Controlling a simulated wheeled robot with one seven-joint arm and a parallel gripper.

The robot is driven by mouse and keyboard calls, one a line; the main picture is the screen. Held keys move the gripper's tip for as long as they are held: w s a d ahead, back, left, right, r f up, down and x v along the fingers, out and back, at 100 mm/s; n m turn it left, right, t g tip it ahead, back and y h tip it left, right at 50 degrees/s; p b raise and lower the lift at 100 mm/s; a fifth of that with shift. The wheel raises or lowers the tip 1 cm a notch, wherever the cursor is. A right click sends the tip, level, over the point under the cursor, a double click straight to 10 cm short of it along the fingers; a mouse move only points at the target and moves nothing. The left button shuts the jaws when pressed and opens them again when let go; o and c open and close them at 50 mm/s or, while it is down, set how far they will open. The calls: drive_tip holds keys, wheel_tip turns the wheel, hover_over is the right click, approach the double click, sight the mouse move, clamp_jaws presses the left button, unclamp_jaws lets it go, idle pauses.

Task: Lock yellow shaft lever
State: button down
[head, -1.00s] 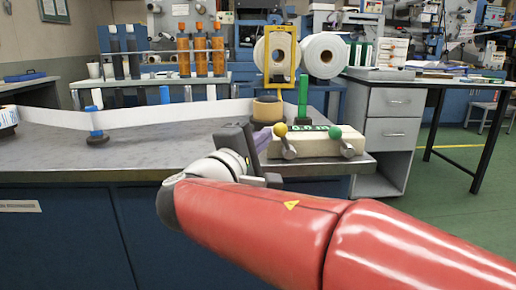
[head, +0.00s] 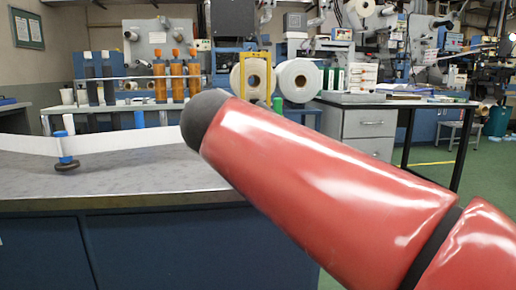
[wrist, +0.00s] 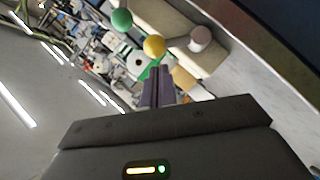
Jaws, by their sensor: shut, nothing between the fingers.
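The yellow lever knob (wrist: 154,45) shows in the wrist view, just beyond my fingertips. Its arm runs right to a grey metal hub (wrist: 200,38) beside the cream block (wrist: 190,60). A green knob (wrist: 121,20) sits up and left of the yellow one. My gripper (wrist: 156,70) is shut and empty, with its purple-grey fingers pointing at the yellow knob. I cannot tell whether the fingertips touch it. In the head view my red arm hides the block, both levers and my gripper.
In the head view a grey bench top (head: 120,185) carries a blue roller post (head: 64,150) with the white web (head: 130,140) running past it. White rolls (head: 299,80) and a drawer cabinet (head: 368,125) stand behind. Green floor (head: 440,180) is open at the right.

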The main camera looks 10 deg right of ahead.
drive_tip(key=shift+d, duration=0.55)
drive_tip(key=shift+d, duration=0.15)
